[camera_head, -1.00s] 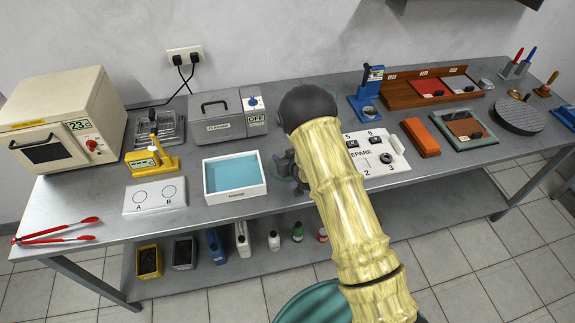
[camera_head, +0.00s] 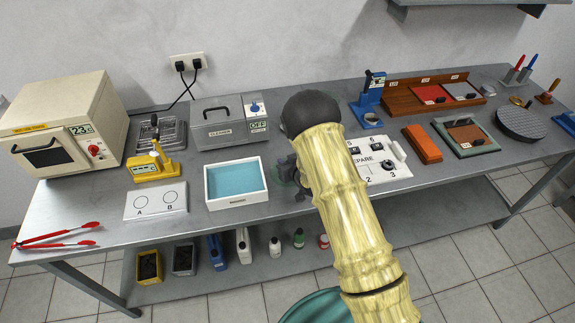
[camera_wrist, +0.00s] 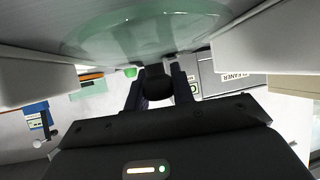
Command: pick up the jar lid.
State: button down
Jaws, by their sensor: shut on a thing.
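The jar lid appears in the wrist view as a round, clear greenish glass disc (camera_wrist: 150,27) with a dark knob (camera_wrist: 157,84). My gripper (camera_wrist: 157,76) is shut on the knob, its two dark fingers on either side. The disc lies just beyond the fingertips over a grey surface. I cannot tell whether it touches that surface. In the head view my gripper (camera_head: 300,176) is over the front of the bench, between a white tray and a white panel. My arm hides most of the lid there; only a faint greenish edge shows.
The white tray with a blue inside (camera_head: 236,201) stands close on the left. The white panel with dark knobs (camera_head: 395,176) is close on the right. The grey cleaner box (camera_head: 218,132) stands behind. An orange block (camera_head: 422,144) and a blue stand (camera_head: 368,98) are further right.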

notch_tip(320, 180, up, 10)
jog(key=b, duration=0.2)
jog(key=shift+f, duration=0.25)
jog(key=shift+w+d, duration=0.1)
dwell(0.4)
